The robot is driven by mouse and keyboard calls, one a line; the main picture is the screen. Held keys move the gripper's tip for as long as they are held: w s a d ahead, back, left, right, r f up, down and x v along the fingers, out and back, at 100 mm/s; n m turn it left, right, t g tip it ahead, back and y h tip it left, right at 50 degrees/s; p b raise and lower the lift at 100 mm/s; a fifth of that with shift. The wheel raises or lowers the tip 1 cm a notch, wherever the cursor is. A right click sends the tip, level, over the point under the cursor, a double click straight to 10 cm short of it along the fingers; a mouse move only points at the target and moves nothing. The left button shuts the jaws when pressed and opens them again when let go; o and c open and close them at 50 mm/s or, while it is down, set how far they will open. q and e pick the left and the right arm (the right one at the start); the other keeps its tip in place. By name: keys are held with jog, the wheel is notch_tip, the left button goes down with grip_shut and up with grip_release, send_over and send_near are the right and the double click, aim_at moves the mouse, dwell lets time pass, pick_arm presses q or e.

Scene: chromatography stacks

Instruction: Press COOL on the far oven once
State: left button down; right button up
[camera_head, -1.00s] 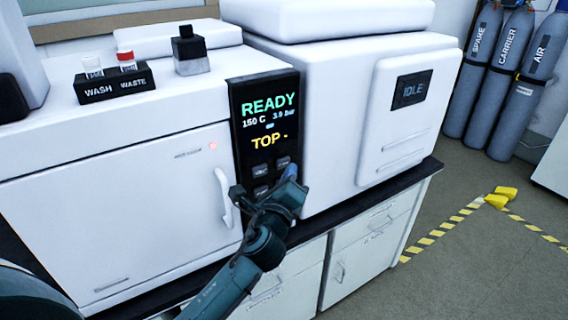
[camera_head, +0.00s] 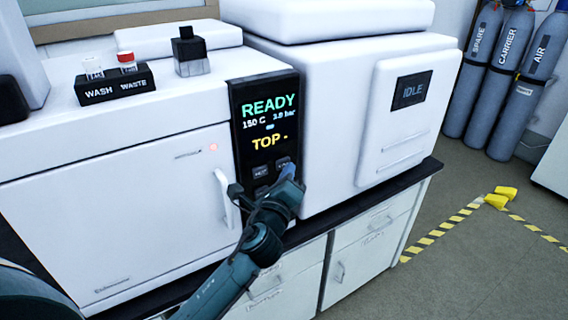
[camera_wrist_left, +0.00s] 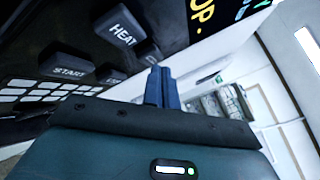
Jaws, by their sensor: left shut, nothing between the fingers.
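The oven (camera_head: 110,215) is a white cabinet with a door handle, and its black control panel (camera_head: 265,110) reads READY, 150 C and TOP. My left gripper (camera_head: 288,172) is shut and empty, with its blue fingertips at the upper right button of the panel's lower part. In the left wrist view, the shut fingers (camera_wrist_left: 161,85) point at the panel beside the HEAT button (camera_wrist_left: 120,26). The button beyond HEAT (camera_wrist_left: 150,55) is mostly hidden by the fingers, so its full label cannot be read. The START button (camera_wrist_left: 68,66) is clear of them. Contact cannot be told.
A white instrument (camera_head: 410,115) with an IDLE display stands to the right of the panel. A black holder (camera_head: 115,88) marked WASH and WASTE and a dark-capped bottle (camera_head: 190,52) stand on top of the oven. Gas cylinders (camera_head: 505,90) stand at the back right.

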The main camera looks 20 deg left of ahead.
pick_arm(q)
jog(key=shift+w+a, duration=0.3)
jog(key=shift+a, duration=0.1)
dwell(0.7)
dwell(0.3)
jog(key=shift+s+d, duration=0.6)
jog(key=shift+d, duration=0.1)
jog(key=s+d, duration=0.1)
jog(key=d, duration=0.1)
jog(key=s+d, duration=0.2)
dwell(0.3)
dwell(0.7)
